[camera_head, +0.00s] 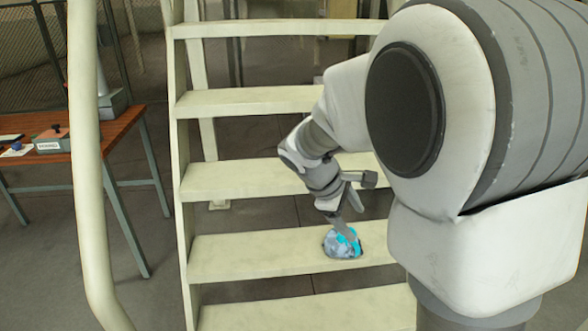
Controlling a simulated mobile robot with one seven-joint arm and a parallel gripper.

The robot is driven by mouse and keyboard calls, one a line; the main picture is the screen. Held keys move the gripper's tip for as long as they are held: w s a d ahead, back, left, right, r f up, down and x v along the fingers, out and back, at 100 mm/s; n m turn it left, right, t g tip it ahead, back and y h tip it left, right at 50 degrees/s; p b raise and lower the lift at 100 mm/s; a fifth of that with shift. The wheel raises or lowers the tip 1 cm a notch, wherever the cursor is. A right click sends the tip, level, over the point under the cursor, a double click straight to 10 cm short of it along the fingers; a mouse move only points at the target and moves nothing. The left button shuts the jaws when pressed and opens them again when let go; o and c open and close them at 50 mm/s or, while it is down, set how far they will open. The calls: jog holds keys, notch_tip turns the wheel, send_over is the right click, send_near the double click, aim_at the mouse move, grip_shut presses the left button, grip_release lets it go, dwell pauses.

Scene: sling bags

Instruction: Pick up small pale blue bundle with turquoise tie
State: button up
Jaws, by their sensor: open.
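The small pale blue bundle (331,246) with a turquoise tie (345,245) rests on a cream stair tread (240,258), towards its right side. My gripper (346,230) is open and points down at the bundle from above. One finger overlaps the bundle's upper part in the picture. I cannot tell whether the fingers touch it or how far they reach around it. The view is small there, and part of the bundle's top is hidden behind the gripper.
The open-backed stairs have further treads above (240,180) and below (300,312). A cream handrail (85,160) curves down on the left. A wooden table (90,130) with small items stands at the far left. My arm covers the right side.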

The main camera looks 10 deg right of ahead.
jog(key=w+a+f+n+t+h+b, duration=0.1)
jog(key=w+f+n+h+b, duration=0.25)
jog(key=w+f+n, duration=0.45)
jog(key=n+t+h+b, duration=0.3)
jog(key=n, duration=0.1)
send_near(337, 239)
notch_tip(337, 239, up, 4)
jog(key=x, duration=0.3)
jog(key=b+x, duration=0.1)
jog(key=x, duration=0.2)
jog(key=b+x, duration=0.1)
jog(key=x, duration=0.3)
jog(key=shift+s+f, duration=0.1)
jog(key=shift+f, duration=0.35)
jog(key=shift+y, duration=0.25)
jog(key=shift+b+x, duration=1.25)
jog(key=shift+x, duration=1.85)
jog(key=shift+s+r, duration=0.15)
grip_shut()
